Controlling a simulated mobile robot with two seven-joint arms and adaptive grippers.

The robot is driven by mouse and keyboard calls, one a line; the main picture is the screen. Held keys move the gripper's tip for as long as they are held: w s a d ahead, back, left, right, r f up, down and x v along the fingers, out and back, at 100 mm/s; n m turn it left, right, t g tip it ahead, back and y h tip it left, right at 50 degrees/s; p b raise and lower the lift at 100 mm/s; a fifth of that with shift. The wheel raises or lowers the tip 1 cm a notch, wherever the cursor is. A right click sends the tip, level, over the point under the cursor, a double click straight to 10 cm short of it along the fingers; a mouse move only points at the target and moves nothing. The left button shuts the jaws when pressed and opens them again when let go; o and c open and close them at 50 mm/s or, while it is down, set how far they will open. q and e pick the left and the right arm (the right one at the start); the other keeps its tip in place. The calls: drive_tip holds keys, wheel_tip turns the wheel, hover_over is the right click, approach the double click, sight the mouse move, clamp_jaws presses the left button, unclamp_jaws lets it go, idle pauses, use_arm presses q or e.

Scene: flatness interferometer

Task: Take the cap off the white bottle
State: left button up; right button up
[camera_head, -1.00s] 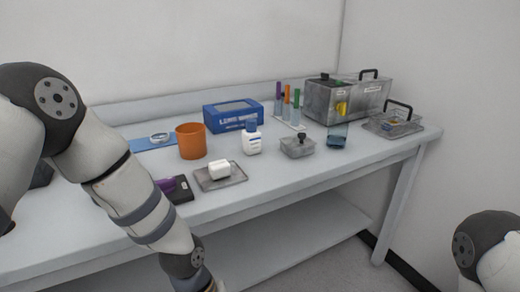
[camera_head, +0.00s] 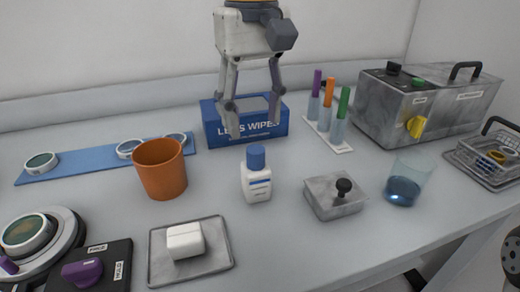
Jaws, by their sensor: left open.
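The white bottle (camera_head: 256,185) stands upright on the table near the middle, with its blue cap (camera_head: 256,157) on top. My left gripper (camera_head: 253,122) comes down from the top of the view with its fingers pointing down. It is open and empty, above and behind the cap, in front of the blue lens wipes box (camera_head: 212,128). It appears apart from the cap.
An orange cup (camera_head: 161,170) stands left of the bottle, and a tray with a white block (camera_head: 185,241) is in front. A grey lidded box (camera_head: 330,205) and a glass of blue liquid (camera_head: 406,182) stand right. A tube rack (camera_head: 337,147) is behind.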

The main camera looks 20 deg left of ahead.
sight(255, 149)
use_arm(q)
wheel_tip(255, 149, down, 7)
drive_tip(key=shift+f+b, duration=0.15)
drive_tip(key=shift+b, duration=0.3)
drive_tip(key=shift+d, duration=0.1)
drive_tip(key=c, duration=0.8)
